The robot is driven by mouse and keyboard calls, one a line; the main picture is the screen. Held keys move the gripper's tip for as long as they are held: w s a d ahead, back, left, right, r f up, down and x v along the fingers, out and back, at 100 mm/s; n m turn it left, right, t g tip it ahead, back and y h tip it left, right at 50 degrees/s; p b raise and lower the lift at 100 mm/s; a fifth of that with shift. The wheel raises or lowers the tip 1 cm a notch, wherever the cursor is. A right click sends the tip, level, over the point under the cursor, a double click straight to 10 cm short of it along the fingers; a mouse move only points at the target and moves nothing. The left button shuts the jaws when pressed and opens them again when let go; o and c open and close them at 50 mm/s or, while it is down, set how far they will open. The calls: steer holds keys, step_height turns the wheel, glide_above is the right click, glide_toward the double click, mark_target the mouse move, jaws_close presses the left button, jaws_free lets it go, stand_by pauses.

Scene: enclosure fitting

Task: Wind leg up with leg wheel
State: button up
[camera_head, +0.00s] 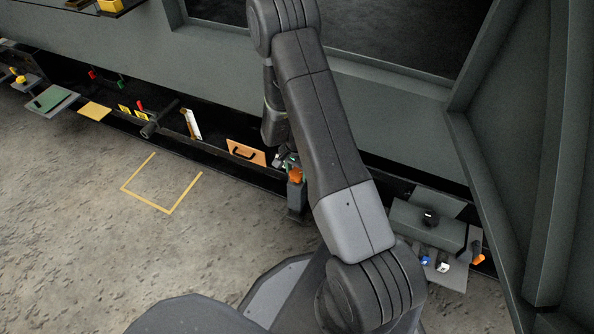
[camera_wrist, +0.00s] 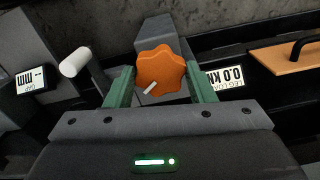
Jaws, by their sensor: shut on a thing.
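The leg wheel is an orange lobed knob (camera_wrist: 160,70) with a pale pointer mark, on a grey block (camera_wrist: 156,30). In the wrist view my gripper (camera_wrist: 161,84) has its two green fingers on either side of the knob, shut on it. The pointer mark slants toward the lower left. In the head view the orange knob (camera_head: 296,175) shows beside my arm, which hides part of the area. A label reading LEG LOAD and 0.0 kN (camera_wrist: 227,78) is right of the knob. The leg itself cannot be made out.
A grey part with a white cylindrical handle (camera_wrist: 75,62) and a mm display (camera_wrist: 31,80) stand left of the knob. An orange panel with a black handle (camera_head: 246,152) is to the right in the wrist view. The floor with a yellow outline (camera_head: 168,210) is clear.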

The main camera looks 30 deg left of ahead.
steer(key=shift+n, duration=0.3)
steer(key=n+b, duration=0.1)
steer(key=n, duration=0.5)
steer(key=shift+n, duration=0.3)
steer(key=n, duration=0.3)
steer(key=shift+n, duration=0.3)
steer(key=n+b, duration=0.1)
steer(key=n, duration=0.2)
steer(key=shift+n, duration=0.3)
steer(key=n, duration=1)
steer(key=shift+n, duration=0.4)
steer(key=shift+n+b, duration=0.3)
steer(key=shift+n, duration=1.4)
